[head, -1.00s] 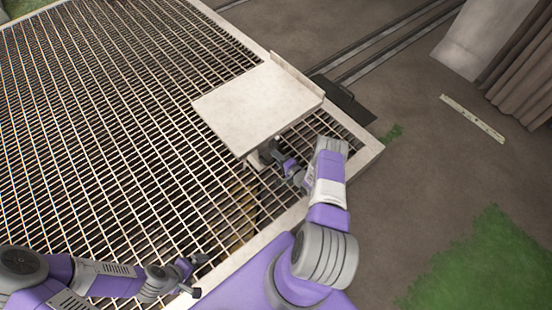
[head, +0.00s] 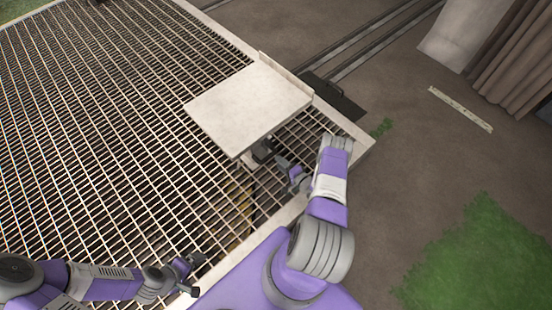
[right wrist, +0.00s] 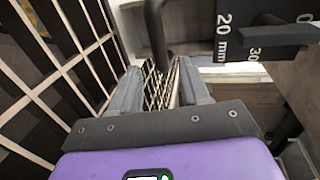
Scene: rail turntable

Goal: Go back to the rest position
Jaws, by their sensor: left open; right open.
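My left gripper (head: 191,275) is low in the head view, over the near edge of the metal grating (head: 110,130). It is open, with nothing seen between its fingers. My right gripper (head: 287,170) is just below the pale flat plate (head: 250,102), beside a small dark part (head: 262,150) under the plate's near edge. In the right wrist view its two grey fingers (right wrist: 160,88) are apart. A dark bar (right wrist: 156,35) stands beyond or between the fingertips; I cannot tell whether it touches them.
A black plate marked "20 mm" (right wrist: 262,40) is close to the right gripper. The grating's pale rim (head: 350,155) runs along the right. Rails (head: 385,42), a pale strip (head: 460,109) and a grass patch (head: 475,255) lie on open ground beyond.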

